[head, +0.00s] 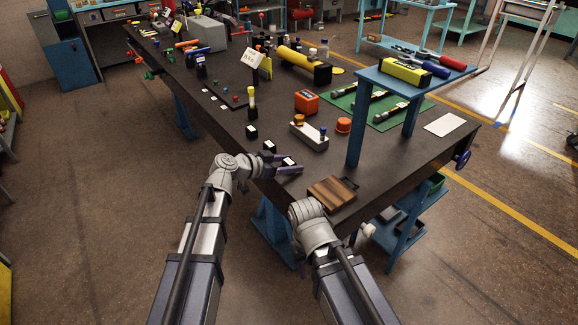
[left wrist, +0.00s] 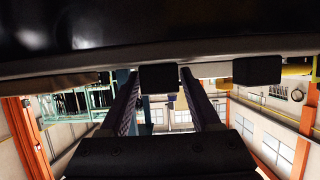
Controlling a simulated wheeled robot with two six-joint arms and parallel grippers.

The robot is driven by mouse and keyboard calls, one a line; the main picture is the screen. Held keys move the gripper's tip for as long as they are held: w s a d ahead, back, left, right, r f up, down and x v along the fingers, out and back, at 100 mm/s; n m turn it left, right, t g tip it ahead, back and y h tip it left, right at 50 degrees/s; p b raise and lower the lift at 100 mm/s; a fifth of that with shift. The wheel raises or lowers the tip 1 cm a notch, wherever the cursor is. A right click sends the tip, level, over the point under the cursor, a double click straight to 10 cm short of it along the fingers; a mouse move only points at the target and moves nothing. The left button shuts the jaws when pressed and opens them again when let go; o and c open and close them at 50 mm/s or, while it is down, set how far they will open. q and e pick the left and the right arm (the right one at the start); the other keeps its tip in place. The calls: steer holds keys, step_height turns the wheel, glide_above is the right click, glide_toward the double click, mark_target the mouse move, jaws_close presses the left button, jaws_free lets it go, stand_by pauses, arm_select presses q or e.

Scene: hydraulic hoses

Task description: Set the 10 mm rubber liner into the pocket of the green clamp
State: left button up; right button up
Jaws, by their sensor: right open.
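Small black blocks with white labels stand in a row near the table's front edge: one (head: 252,131), one (head: 269,146), and one (head: 289,161) at my left gripper (head: 294,166). In the left wrist view, a black block (left wrist: 158,77) shows between the left fingertips, with gaps on both sides. A second block (left wrist: 257,70) stands right of the fingers. The label sizes are too small to read. My right gripper (head: 352,236) is low by the table's front edge; its fingers are hard to make out. Small green pieces (head: 148,75) lie at the far left; I cannot tell which is the clamp.
A wooden block (head: 333,192) lies right of my left gripper. A grey block with pegs (head: 308,135) and an orange box (head: 306,102) stand behind. A blue shelf (head: 415,75) rises at the right. Green mats (head: 393,119) hold hoses. The table's front right is partly clear.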

mark_target(290, 162)
arm_select(q)
jaws_close()
steer(key=shift+r, duration=0.15)
stand_by(0.4)
step_height(290, 162, up, 10)
steer(key=p, duration=1)
steer(key=shift+d, duration=0.1)
